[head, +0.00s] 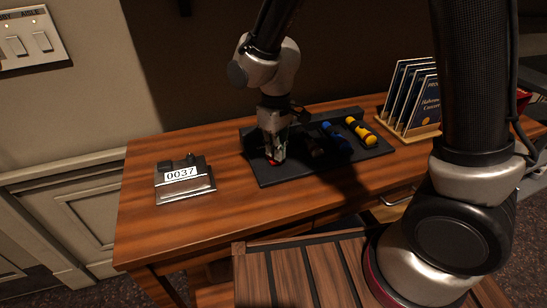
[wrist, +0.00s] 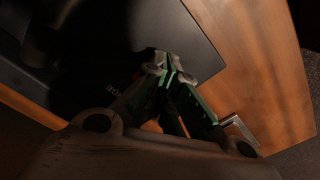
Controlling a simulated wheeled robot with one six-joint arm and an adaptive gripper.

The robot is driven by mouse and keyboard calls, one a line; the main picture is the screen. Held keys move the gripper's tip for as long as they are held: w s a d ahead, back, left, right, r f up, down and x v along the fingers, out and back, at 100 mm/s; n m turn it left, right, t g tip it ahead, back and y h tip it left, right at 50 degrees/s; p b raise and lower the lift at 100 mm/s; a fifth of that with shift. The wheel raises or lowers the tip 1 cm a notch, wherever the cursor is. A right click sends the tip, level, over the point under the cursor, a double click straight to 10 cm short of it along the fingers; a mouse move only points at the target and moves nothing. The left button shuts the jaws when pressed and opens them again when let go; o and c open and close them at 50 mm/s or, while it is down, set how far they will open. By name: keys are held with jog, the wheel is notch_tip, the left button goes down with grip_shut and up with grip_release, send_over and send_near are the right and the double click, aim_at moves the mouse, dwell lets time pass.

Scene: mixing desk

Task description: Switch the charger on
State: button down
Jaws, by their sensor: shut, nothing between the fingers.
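The charger looks to be the flat black station (head: 265,174) on the wooden desk, with a raised back edge; it also fills the upper left of the wrist view (wrist: 200,40). A small red part (head: 272,161) shows at its left end, right at my fingertips; I cannot tell its position or whether they touch it. My gripper (head: 278,158) points down over that left end, shut and empty.
A blue torch-like tool (head: 336,136) and a yellow one (head: 361,131) lie on the station, right of my gripper. A device marked 0037 (head: 182,174) sits to the left. A rack of booklets (head: 411,95) stands at the right. Bare desk (head: 225,205) lies in front.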

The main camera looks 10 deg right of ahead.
aim_at(276, 161)
jog(key=shift+f, duration=0.9)
dwell(0.3)
jog(key=shift+r, duration=3.55)
jog(key=shift+s, duration=0.1)
jog(key=s+d+r+m+t, duration=0.1)
jog(key=s+d+r+m, duration=0.1)
jog(key=s+d+r, duration=0.3)
jog(key=s+d+r+m+t, duration=0.2)
jog(key=d+r, duration=0.4)
jog(key=d, duration=0.7)
jog(key=s+d+r+m+t, duration=0.1)
jog(key=s+d+r+m, duration=0.3)
jog(key=s+d, duration=0.3)
jog(key=shift+s+d+r, duration=0.3)
jog(key=shift+d+r, duration=0.4)
jog(key=shift+d, duration=0.35)
